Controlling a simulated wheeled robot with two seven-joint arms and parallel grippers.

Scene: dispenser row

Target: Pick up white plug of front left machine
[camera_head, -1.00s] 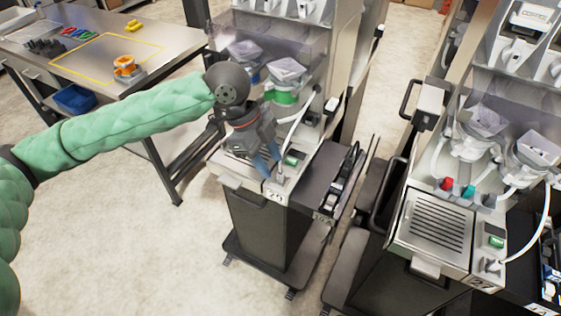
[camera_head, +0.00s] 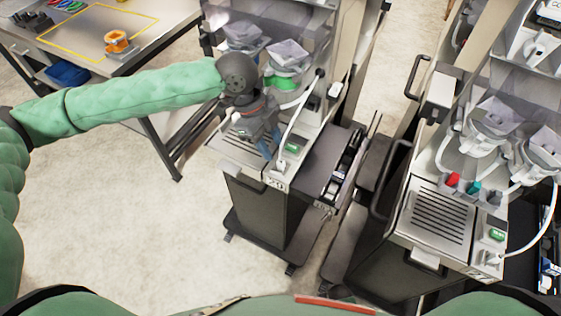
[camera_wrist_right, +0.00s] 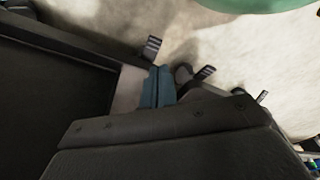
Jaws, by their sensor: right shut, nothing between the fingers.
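The front left machine (camera_head: 268,195) stands left of centre in the head view, with a drip grate and a small green display on its front ledge. A white cable (camera_head: 298,115) curves down to its white plug (camera_head: 281,165), which sits at the ledge beside the display. My left gripper (camera_head: 270,146) points down over the ledge, just left of the plug and apart from it. Its blue fingers look parted and empty, though the wrist partly hides them. My right gripper (camera_wrist_right: 158,86) shows only in the right wrist view, its blue fingers together and empty.
A second machine (camera_head: 430,225) with its own white cable stands to the right across a narrow gap. A steel table (camera_head: 165,20) with an orange part (camera_head: 116,43) is at the upper left. A dark side shelf (camera_head: 320,160) adjoins the left machine. Open floor lies at lower left.

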